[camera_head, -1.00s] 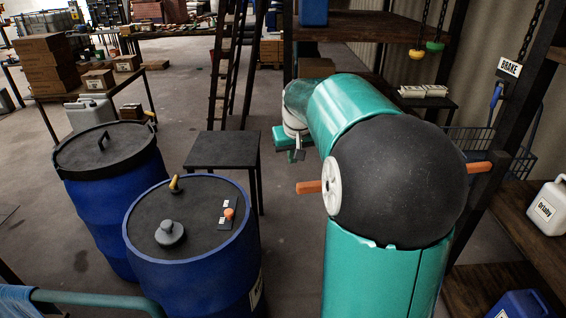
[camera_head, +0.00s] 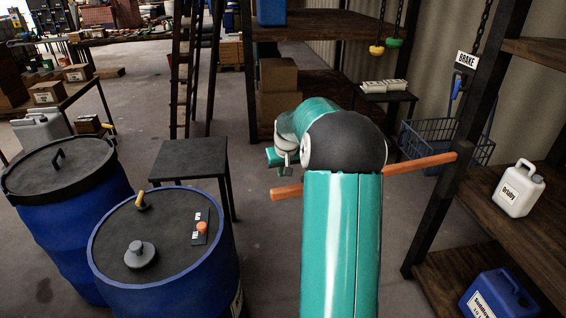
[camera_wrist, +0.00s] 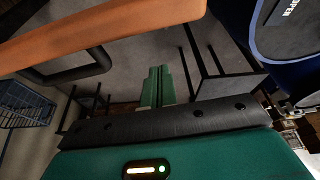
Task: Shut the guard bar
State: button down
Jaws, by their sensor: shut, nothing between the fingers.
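The guard bar (camera_head: 420,165) is a long orange bar. Its right end meets a dark upright post (camera_head: 450,170), and it runs left, roughly level, behind my arm. Its free left end (camera_head: 286,193) shows beyond the arm, near the vats. My gripper (camera_head: 276,158) is shut and empty, small and partly hidden beyond the arm, just above and behind the bar's free end. In the wrist view the shut teal fingers (camera_wrist: 157,86) point into open space, and the orange bar (camera_wrist: 110,28) crosses the upper left, close to the camera. I cannot tell whether anything touches it.
Two blue vats (camera_head: 165,250) (camera_head: 65,190) stand at the left; the nearer lid carries an orange knob. A small dark table (camera_head: 190,160) stands behind them. At the right are a blue wire basket (camera_head: 425,145) and shelves with a white jug (camera_head: 518,190) and a blue jug (camera_head: 497,297).

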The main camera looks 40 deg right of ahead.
jog(key=s, duration=0.1)
jog(key=s+a+f, duration=0.1)
jog(key=s, duration=0.1)
jog(key=shift+a+f, duration=0.3)
jog(key=shift+f, duration=0.05)
dwell(0.3)
